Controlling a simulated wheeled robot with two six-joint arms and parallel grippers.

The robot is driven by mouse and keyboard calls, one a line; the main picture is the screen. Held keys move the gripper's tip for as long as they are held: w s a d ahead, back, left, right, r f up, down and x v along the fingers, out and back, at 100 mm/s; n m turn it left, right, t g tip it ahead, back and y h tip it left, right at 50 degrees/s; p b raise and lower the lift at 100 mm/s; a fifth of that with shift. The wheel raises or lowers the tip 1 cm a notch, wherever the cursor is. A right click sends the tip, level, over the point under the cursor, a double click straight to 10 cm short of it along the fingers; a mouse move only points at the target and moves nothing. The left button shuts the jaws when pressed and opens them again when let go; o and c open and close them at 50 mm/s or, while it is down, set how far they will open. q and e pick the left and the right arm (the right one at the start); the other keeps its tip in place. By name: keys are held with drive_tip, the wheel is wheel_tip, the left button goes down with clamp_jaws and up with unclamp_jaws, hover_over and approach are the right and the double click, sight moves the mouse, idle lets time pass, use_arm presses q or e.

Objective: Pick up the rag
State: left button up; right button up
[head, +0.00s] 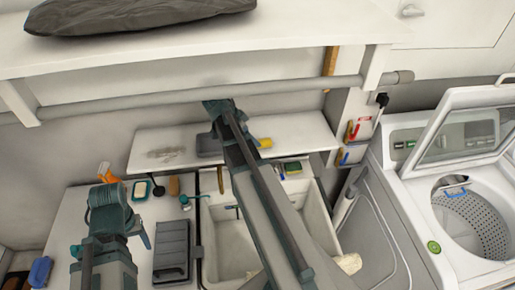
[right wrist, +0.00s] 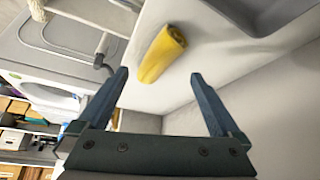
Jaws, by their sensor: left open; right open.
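The rag is a yellow roll (right wrist: 162,54) lying on a white surface in the right wrist view. In the head view, a small yellow part of it (head: 265,143) shows on the narrow white shelf, just right of my right arm. My right gripper (right wrist: 160,76) is open, its two fingers apart, with the rag beyond and between the tips in the picture; nothing is held. In the head view my right arm reaches up to that shelf and its jaws are hard to make out. My left gripper (head: 110,214) is open over the left counter, away from the rag.
A grey pipe (head: 290,87) runs above the narrow shelf (head: 300,128). Below is a white sink (head: 232,245). An open washing machine (head: 410,200) stands right. A dark bag (head: 130,12) lies on the upper shelf. A dark grey case (head: 171,250) lies on the counter.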

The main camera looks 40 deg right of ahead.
drive_tip(key=b+x, duration=0.4)
drive_tip(key=x, duration=0.1)
drive_tip(key=shift+s+f, duration=0.15)
drive_tip(key=shift+c, duration=0.2)
drive_tip(key=c, duration=1.4)
drive_tip(key=shift+s+r, duration=0.1)
drive_tip(key=shift+r, duration=0.1)
